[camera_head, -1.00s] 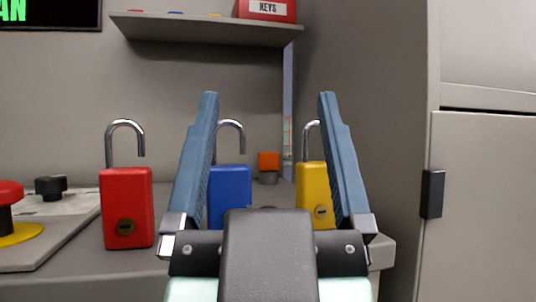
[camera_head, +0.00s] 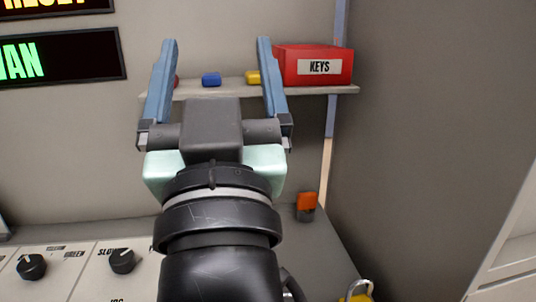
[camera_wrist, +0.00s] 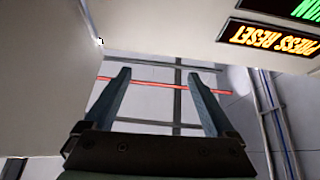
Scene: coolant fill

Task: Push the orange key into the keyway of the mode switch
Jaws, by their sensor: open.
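The orange key (camera_head: 306,201) shows as a small orange block on top of a short dark grey base (camera_head: 306,215). It is near the back right corner of the bench, by the wall. I cannot tell whether the base is the mode switch, and no keyway shows. My gripper (camera_head: 216,42) is open and empty, raised in front of the shelf, above and left of the orange key. In the wrist view my gripper (camera_wrist: 158,74) has nothing between its fingers, and neither key nor switch shows there.
A shelf (camera_head: 225,93) holds a blue key (camera_head: 211,79), a yellow key (camera_head: 253,77) and a red KEYS box (camera_head: 325,66). A panel with black knobs (camera_head: 122,260) is at lower left. A yellow padlock (camera_head: 357,298) shows at the bottom edge. A grey wall stands right.

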